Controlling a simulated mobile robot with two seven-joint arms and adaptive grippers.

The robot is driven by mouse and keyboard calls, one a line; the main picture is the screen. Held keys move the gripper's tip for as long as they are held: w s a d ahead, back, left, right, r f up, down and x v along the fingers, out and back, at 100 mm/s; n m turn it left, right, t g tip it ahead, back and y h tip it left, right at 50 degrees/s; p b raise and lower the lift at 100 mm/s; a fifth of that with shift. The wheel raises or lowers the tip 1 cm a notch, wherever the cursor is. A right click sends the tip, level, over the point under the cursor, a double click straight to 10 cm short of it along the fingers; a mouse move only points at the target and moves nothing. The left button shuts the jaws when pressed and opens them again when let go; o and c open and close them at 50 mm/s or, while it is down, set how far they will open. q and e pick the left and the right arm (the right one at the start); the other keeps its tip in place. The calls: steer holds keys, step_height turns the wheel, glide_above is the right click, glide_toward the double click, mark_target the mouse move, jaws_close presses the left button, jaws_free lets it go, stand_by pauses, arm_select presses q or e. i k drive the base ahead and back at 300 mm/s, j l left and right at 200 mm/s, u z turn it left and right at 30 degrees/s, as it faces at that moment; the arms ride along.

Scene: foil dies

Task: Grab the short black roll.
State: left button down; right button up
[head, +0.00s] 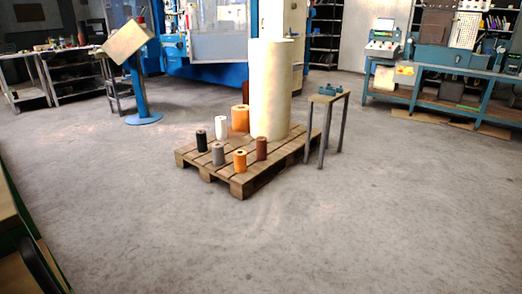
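The short black roll (202,142) stands upright near the left corner of a wooden pallet (245,186) on the floor, some way ahead of me. A grey roll (218,154) stands to its right and a little nearer, and a white roll (221,128) stands behind it to the right. The black roll is in plain view. Neither of my grippers is in the head view.
Orange rolls (240,118), a brown roll (261,149) and a tall cream roll (270,90) share the pallet. A small table (328,98) stands right of it, a blue-based stand (143,119) behind left. A bench edge (22,235) is near left. The floor before the pallet is clear.

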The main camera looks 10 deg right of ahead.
mark_target(201, 138)
steer(key=i+l+z, duration=0.1)
steer(key=i+l, duration=0.2)
steer(key=i+l+z, duration=0.1)
steer(key=i+l, duration=0.2)
steer(key=i, duration=0.25)
steer(key=i+l+z, duration=0.1)
steer(key=i+l, duration=0.15)
steer(key=i, duration=0.2)
steer(key=i+u, duration=0.7)
steer(key=i, duration=0.2)
steer(key=i+l+u, duration=0.3)
steer(key=i+j+u, duration=0.2)
steer(key=i+u, duration=0.15)
steer(key=i, duration=0.45)
steer(key=i+u, duration=0.35)
steer(key=i, duration=0.45)
steer(key=i+j+z, duration=0.15)
steer(key=i+z, duration=0.2)
steer(key=i+j+z, duration=0.5)
steer(key=i+z, duration=0.15)
steer(key=i+j+z, duration=0.15)
steer(key=z, duration=0.25)
steer(key=i+j+z, duration=0.15)
steer(key=j+z, duration=0.25)
steer(key=i+j+z, duration=0.1)
steer(key=j+z, duration=0.15)
steer(key=z, duration=0.15)
steer(key=i+j+z, duration=0.15)
steer(key=j+z, duration=0.8)
steer(key=i+l, duration=0.05)
